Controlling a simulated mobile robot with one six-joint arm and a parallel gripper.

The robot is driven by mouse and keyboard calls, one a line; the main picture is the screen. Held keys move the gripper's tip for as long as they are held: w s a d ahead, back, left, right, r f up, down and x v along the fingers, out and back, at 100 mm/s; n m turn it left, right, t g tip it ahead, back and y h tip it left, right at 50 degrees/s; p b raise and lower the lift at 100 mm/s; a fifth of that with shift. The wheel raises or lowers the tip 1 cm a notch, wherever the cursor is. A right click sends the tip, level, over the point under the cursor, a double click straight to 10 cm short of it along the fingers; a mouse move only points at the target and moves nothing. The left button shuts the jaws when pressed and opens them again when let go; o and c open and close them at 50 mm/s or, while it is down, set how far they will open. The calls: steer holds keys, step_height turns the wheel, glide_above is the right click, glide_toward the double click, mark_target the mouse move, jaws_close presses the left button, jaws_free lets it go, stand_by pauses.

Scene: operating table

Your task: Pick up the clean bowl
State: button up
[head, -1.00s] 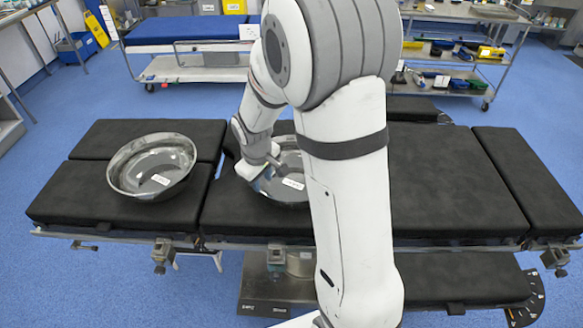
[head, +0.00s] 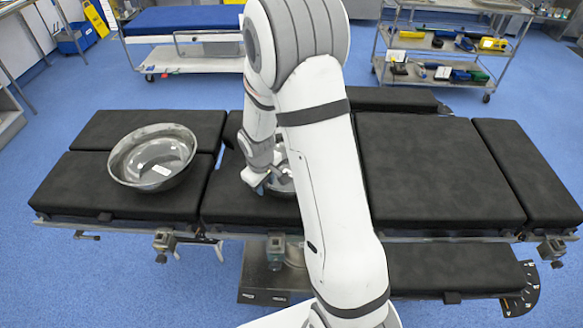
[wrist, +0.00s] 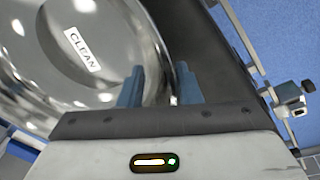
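The clean bowl (wrist: 100,25) is a shiny metal bowl with a white label reading CLEAN, filling the left of the wrist view. In the head view the same bowl (head: 284,182) sits on the black table, mostly hidden behind my arm. My gripper (wrist: 160,86) is open at its right-hand rim. One finger shows over the bowl's inside and the other outside it, with the rim between them; contact cannot be told. My gripper also shows in the head view (head: 258,180), at the bowl's left side.
A second metal bowl (head: 153,158) with a white label, unreadable here, stands on the left part of the black operating table (head: 440,165). The table's right part is clear. A blue-topped trolley (head: 185,20) and a shelved cart (head: 450,50) stand behind.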

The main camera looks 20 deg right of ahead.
steer(key=shift+f+b, duration=0.25)
steer(key=shift+b, duration=0.05)
steer(key=shift+c, duration=0.5)
jaws_close()
